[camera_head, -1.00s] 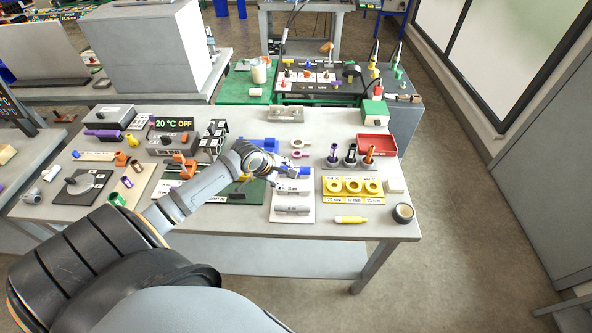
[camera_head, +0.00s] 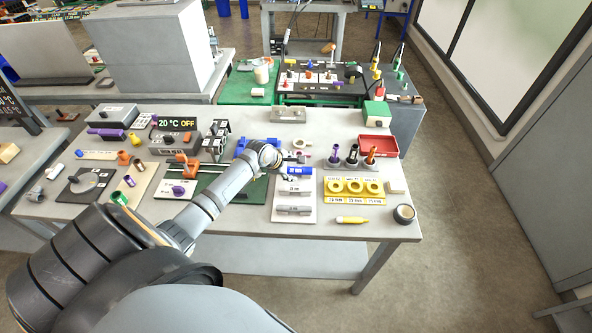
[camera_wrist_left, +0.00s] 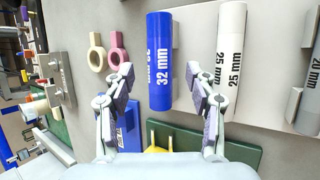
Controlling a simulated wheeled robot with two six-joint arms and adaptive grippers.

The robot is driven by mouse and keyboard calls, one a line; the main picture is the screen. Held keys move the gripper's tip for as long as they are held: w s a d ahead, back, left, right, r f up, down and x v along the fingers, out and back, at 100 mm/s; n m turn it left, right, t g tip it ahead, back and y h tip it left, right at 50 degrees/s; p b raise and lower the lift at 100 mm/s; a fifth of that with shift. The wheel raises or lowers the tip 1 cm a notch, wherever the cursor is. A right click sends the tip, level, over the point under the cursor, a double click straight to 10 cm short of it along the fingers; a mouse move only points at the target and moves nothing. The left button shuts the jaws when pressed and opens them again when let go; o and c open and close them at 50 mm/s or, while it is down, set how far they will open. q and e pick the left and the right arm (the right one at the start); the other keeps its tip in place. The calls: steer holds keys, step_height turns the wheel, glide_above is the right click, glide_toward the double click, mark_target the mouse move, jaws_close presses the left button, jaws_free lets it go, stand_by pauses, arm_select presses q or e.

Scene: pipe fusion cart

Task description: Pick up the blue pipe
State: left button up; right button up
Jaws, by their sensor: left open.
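The blue pipe (camera_head: 298,170) lies on a light board near the middle of the table. In the left wrist view the blue pipe (camera_wrist_left: 159,62) bears the marking 32 mm. My left gripper (camera_wrist_left: 161,72) is open, its fingers on either side of the blue pipe's near part in that picture; contact and height cannot be told. In the head view my left wrist is just left of the blue pipe and its fingers are mostly hidden. The right gripper is not seen.
A white 25 mm pipe (camera_wrist_left: 230,60) lies close beside the blue one, then a grey pipe (camera_wrist_left: 309,90). A yellow ring holder (camera_head: 353,198) and red tray (camera_head: 377,147) stand to the right.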

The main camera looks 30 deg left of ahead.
mark_target(296, 170)
arm_select(q)
steer(key=x, duration=0.3)
steer(key=shift+w, duration=0.1)
steer(key=c, duration=1.2)
steer(key=shift+o, duration=0.2)
